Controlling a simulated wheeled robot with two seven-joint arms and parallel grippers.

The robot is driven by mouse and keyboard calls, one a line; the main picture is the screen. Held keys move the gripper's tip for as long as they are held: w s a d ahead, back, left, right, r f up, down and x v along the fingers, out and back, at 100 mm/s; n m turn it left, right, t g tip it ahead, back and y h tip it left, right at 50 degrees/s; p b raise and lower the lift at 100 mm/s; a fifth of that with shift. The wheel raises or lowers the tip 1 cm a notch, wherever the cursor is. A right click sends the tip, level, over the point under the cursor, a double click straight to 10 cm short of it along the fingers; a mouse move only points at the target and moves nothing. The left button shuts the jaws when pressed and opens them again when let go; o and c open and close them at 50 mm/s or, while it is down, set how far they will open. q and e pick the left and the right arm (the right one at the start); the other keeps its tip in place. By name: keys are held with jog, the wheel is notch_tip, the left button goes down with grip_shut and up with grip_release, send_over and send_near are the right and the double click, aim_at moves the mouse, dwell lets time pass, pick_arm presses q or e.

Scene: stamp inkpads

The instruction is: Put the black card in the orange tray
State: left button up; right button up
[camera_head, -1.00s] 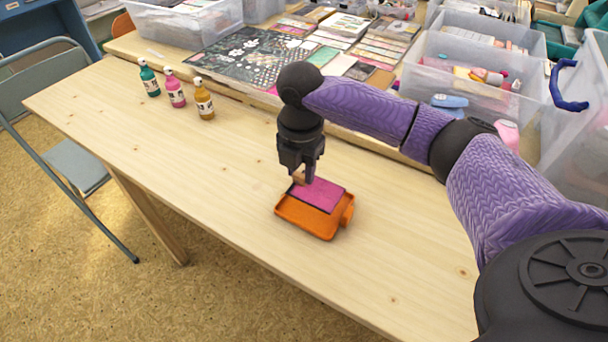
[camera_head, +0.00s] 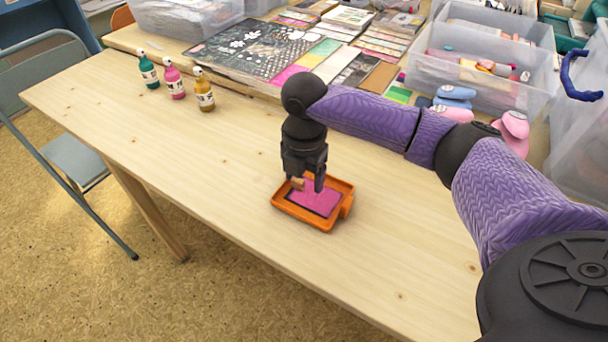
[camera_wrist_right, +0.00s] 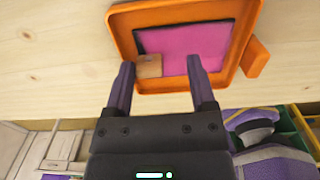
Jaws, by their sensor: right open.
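The black card (camera_head: 318,198) has a pink pad on its face and a small wooden block (camera_head: 298,184) at one corner. It lies inside the orange tray (camera_head: 291,211), within the rim, a little askew. In the wrist view the card (camera_wrist_right: 188,44) and the tray (camera_wrist_right: 126,27) show from above, with the block (camera_wrist_right: 149,66) between my fingers. My right gripper (camera_head: 306,186) is just above the card. Its fingers (camera_wrist_right: 160,63) stand apart on either side of the block. I cannot tell whether one touches it. My left gripper is out of view.
Three small bottles, green (camera_head: 148,71), pink (camera_head: 174,81) and yellow (camera_head: 204,92), stand at the table's far left. Stacked papers (camera_head: 258,52) and clear bins (camera_head: 480,68) fill the back. The wooden table (camera_head: 200,160) is bare around the tray.

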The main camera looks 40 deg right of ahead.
aim_at(304, 181)
pick_arm(q)
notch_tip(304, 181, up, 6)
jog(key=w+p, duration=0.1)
jog(key=p, duration=0.5)
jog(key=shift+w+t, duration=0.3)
pick_arm(e)
notch_tip(304, 181, up, 12)
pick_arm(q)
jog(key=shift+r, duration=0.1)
pick_arm(e)
jog(key=shift+f, duration=0.1)
